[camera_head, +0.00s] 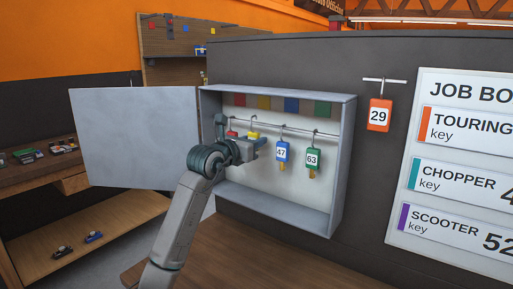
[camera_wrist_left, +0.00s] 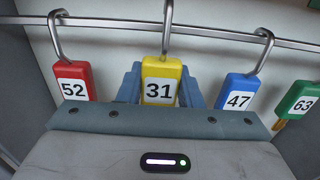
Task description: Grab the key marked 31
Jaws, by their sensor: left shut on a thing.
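The yellow key tag marked 31 (camera_wrist_left: 160,72) hangs by its hook from the rail, and its top also shows in the head view (camera_head: 253,134). My left gripper (camera_head: 257,146) is shut on this tag, with its blue fingers on either side of it in the left wrist view (camera_wrist_left: 160,88). The tag's lower part and its key are hidden by the gripper. My right gripper is not in view.
The red 52 tag (camera_wrist_left: 73,80) hangs left of tag 31; the blue 47 tag (camera_head: 282,152) and green 63 tag (camera_head: 312,158) hang right. The open cabinet (camera_head: 345,170) has its door (camera_head: 135,135) swung left. An orange 29 tag (camera_head: 379,115) hangs outside, beside a job board (camera_head: 460,150).

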